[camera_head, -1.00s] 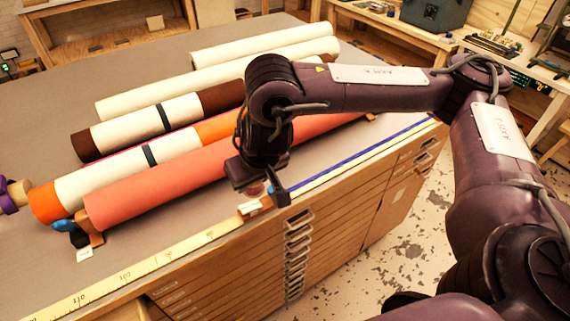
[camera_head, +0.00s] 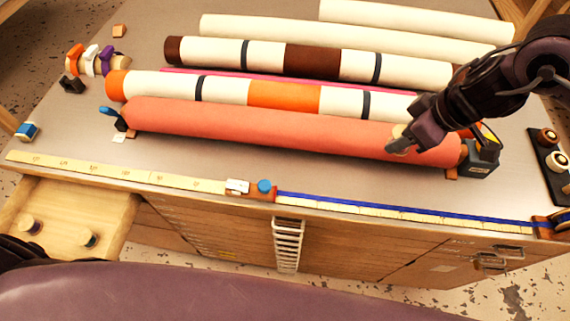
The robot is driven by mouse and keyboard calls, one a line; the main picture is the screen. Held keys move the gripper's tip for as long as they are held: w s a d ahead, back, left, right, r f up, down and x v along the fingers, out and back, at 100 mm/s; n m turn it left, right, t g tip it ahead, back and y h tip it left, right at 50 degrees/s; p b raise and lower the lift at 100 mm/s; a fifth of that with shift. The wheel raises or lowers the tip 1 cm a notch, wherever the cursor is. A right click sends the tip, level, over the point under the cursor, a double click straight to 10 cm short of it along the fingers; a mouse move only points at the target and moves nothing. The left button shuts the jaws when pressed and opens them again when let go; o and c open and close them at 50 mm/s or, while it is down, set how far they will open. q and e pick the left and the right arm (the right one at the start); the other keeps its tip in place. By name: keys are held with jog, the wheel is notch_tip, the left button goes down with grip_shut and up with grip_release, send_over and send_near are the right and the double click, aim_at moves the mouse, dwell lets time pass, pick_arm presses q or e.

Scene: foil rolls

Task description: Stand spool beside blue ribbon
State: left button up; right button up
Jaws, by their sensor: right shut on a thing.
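My right gripper (camera_head: 408,143) is shut on a small pale spool (camera_head: 400,132), partly hidden by the fingers. It is over the right part of the long coral roll (camera_head: 280,128); I cannot tell whether they touch. A blue ribbon strip (camera_head: 400,208) runs along the right half of the table's front edge. A small roll with a blue band (camera_head: 27,131) sits at the table's left edge. A round blue piece (camera_head: 264,186) is beside a white tag at the middle of the front edge. My left gripper is not in view.
Cream, brown-banded and orange-banded rolls lie behind the coral one. A stand with orange, white and purple ribbons (camera_head: 93,62) is at the left. An open drawer (camera_head: 65,215) holds two small round pieces. A black tray (camera_head: 560,185) with spools is at the right. The left tabletop has free room.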

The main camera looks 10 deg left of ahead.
aim_at(395, 134)
jog(key=a+r+n, duration=0.1)
jog(key=n, duration=0.1)
jog(key=a+r+n+g+p, duration=0.1)
jog(key=r+n, duration=0.1)
jog(key=shift+s+a+g, duration=0.1)
jog(key=shift+a+g, duration=0.05)
jog(key=shift+g, duration=0.15)
jog(key=shift+r+n, duration=0.1)
jog(key=shift+n, duration=0.3)
jog(key=shift+f+y, duration=0.3)
jog(key=shift+f, duration=0.05)
notch_tip(395, 134, down, 14)
jog(key=shift+s+b, duration=0.1)
jog(key=shift+b, duration=0.65)
jog(key=shift+f, duration=0.25)
notch_tip(395, 134, down, 4)
jog(key=shift+r+p, duration=0.1)
jog(key=shift+p, duration=0.4)
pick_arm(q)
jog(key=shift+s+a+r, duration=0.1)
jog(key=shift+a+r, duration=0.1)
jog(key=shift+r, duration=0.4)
pick_arm(e)
jog(key=shift+f, duration=0.55)
